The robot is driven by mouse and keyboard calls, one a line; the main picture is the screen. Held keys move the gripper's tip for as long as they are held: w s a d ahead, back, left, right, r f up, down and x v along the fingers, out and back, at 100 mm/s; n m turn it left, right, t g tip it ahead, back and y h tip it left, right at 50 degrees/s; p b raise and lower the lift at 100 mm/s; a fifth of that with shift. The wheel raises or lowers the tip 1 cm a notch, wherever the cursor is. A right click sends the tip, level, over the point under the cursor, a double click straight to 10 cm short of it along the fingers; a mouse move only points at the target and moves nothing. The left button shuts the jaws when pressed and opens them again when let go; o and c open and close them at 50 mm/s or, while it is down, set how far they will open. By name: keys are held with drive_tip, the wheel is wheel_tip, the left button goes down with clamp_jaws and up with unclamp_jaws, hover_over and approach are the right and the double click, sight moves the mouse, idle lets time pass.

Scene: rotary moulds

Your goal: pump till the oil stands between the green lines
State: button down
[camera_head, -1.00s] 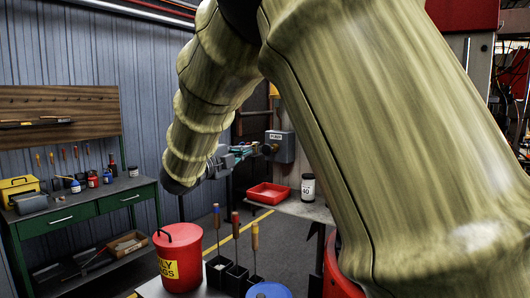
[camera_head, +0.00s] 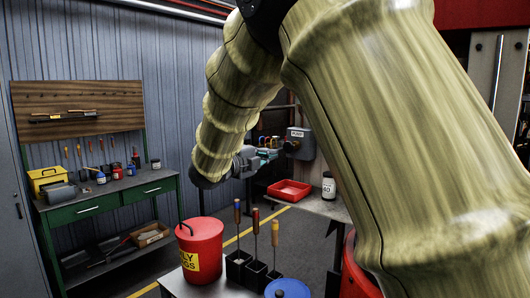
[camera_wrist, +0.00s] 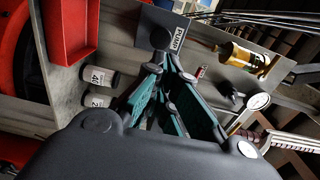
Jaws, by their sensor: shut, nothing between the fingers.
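A grey box marked PUMP (camera_head: 300,142) stands past my gripper in the head view; its labelled face (camera_wrist: 177,40) also shows in the wrist view, with a dark round knob beside the fingertips. An amber, glass-like cylinder (camera_wrist: 245,57) with a pale end lies to the right of the box in the wrist view; it may be the oil glass. I cannot make out green lines or an oil level. My gripper (camera_head: 268,156) is shut and empty; its teal fingers (camera_wrist: 168,66) point at the box. Whether they touch the knob I cannot tell.
A red tray (camera_head: 289,190) and a bottle marked 40 (camera_head: 328,186) stand on the bench below the box. A round gauge (camera_wrist: 258,101) is right of the fingers. A red bin (camera_head: 203,245) and upright tools stand nearer. My arm hides much of the right side.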

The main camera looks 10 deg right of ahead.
drive_tip(key=p+x, duration=0.4)
drive_tip(key=x, duration=0.6)
drive_tip(key=shift+w+d+r+p, duration=0.1)
drive_tip(key=shift+p, duration=0.25)
drive_tip(key=shift+w+d+f+b, duration=0.2)
drive_tip(key=shift+w+d+b, duration=0.15)
drive_tip(key=shift+d+b, duration=0.15)
drive_tip(key=shift+b+x, duration=0.55)
drive_tip(key=shift+x, duration=0.35)
drive_tip(key=shift+r, duration=0.2)
drive_tip(key=shift+s+a, duration=0.1)
drive_tip(key=b, duration=0.5)
approach(291, 147)
drive_tip(key=shift+v, duration=1.95)
